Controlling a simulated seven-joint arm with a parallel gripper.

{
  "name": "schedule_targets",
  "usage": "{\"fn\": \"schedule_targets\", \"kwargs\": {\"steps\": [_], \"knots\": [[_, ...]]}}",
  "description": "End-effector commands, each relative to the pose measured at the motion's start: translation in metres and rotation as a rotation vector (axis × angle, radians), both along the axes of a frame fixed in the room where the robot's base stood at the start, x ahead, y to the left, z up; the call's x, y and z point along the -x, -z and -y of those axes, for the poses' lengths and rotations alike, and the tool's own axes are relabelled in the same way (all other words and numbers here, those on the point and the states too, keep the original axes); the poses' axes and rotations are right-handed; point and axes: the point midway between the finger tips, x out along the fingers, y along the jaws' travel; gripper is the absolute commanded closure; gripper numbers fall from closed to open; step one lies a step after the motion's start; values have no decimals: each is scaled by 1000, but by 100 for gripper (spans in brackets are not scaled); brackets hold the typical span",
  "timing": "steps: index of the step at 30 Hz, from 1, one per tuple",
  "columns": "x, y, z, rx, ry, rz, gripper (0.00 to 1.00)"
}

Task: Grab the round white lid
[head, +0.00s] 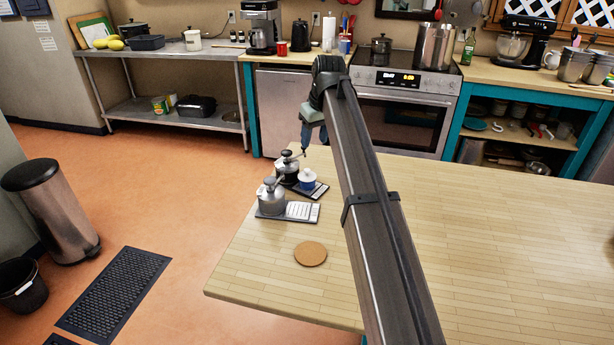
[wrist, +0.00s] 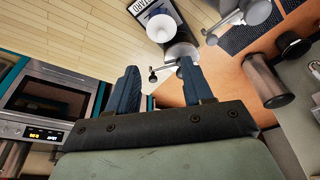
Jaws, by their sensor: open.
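A small blue-and-white jar (head: 307,184) stands near the table's left side, beside a dark-bodied grinder. Its round white lid (head: 307,173) seems to be on top; in the wrist view the round white top (wrist: 160,28) shows beyond the fingertips, near the upper edge. My gripper (head: 305,143) is above and behind the jar in the head view, apart from it. In the wrist view the two blue fingers of my gripper (wrist: 157,68) are spread, with nothing held between them. The join between lid and jar is too small to make out.
The dark-bodied grinder (head: 288,167) stands left of the jar, with its crank near my fingers. A round cork mat (head: 310,254) lies in front. The table (head: 500,230) is clear to the right.

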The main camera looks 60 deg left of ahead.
Motion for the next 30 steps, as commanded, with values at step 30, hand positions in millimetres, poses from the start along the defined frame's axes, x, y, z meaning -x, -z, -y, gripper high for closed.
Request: {"fn": "schedule_targets", "kwargs": {"steps": [30], "knots": [[5,114,-29,0,1,1,49]]}}
